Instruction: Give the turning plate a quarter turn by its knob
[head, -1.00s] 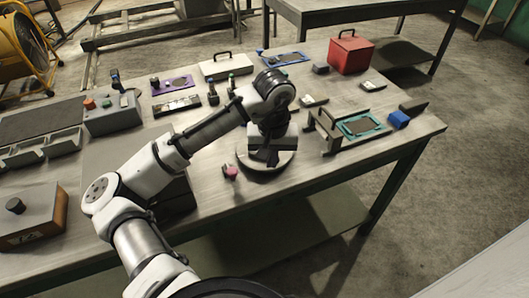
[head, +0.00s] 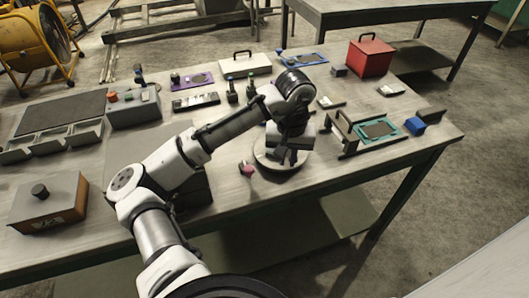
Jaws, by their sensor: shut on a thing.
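The turning plate (head: 264,160) is a pale round disc near the front edge of the workbench, right of the middle of the head view. My gripper (head: 286,158) points down over the plate, with its fingers low at the plate's top. The gripper is shut on the knob, which the fingers and the gripper body hide. My wrist and gripper also cover the back and middle of the plate. How far the plate has turned cannot be read here.
A bracketed stand with a teal frame (head: 396,122) and a blue block (head: 414,126) are to the right. Bottle-like items (head: 232,92) stand behind my arm. A red box (head: 370,58) is at the back right.

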